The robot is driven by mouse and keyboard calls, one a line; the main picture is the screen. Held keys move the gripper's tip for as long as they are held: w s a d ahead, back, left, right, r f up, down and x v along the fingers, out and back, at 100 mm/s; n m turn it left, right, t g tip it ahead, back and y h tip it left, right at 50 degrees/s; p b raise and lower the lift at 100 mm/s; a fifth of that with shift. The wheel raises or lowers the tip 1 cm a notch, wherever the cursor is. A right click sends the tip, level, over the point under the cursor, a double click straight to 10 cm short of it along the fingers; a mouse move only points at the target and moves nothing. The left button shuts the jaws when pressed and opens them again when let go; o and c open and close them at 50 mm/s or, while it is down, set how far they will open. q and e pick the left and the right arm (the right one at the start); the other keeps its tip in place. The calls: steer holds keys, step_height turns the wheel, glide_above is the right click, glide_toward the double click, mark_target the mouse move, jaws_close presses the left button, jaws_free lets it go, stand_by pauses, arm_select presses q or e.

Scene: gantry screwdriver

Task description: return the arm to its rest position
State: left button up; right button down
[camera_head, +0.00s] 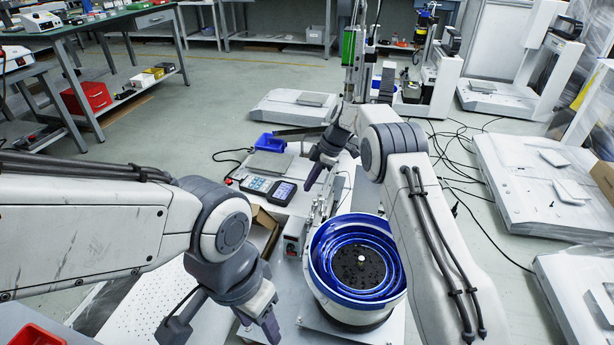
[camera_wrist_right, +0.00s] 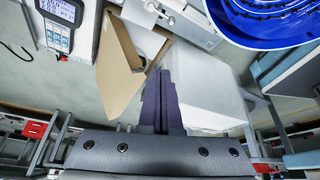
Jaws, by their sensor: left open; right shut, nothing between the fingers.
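My left arm (camera_head: 90,215) comes in from the left, and its gripper (camera_head: 222,323) points down at the lower edge of the head view with its fingers apart and nothing between them. My right arm (camera_head: 430,215) reaches from the lower right over the bowl feeder's right side. Its gripper (camera_head: 314,178) is beyond the blue bowl feeder (camera_head: 318,262), near the handheld controller (camera_head: 268,189). In the right wrist view the right gripper's dark fingers (camera_wrist_right: 160,88) are together and empty, pointing toward an open cardboard box (camera_wrist_right: 125,65).
The gantry screwdriver column (camera_head: 352,50) stands behind the right gripper. A blue tray (camera_head: 270,143) lies behind the controller. Cables cover the floor at right. Open floor lies at left.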

steer(key=s+a+r+m+h+p, duration=0.1)
steer(key=s+a+r+m, duration=0.3)
steer(key=s+r, duration=0.45)
steer(key=s+a+r+m+h+p, duration=0.1)
steer(key=s+a+r+p, duration=0.1)
steer(key=s+a+r, duration=0.6)
steer(key=s+d+r+m+h+p, duration=0.1)
steer(key=s+d+m, duration=0.3)
steer(key=s, duration=1.1)
steer(key=s+d+r+m+h+p, duration=0.15)
steer(key=s+d, duration=0.45)
steer(key=s, duration=0.8)
step_height(320, 180, up, 37)
steer(key=p, duration=3.7)
steer(key=shift+w+m+y+p, duration=0.2)
steer(key=shift+m+y+p, duration=0.15)
steer(key=shift+a+f, duration=0.1)
steer(key=shift+f, duration=0.05)
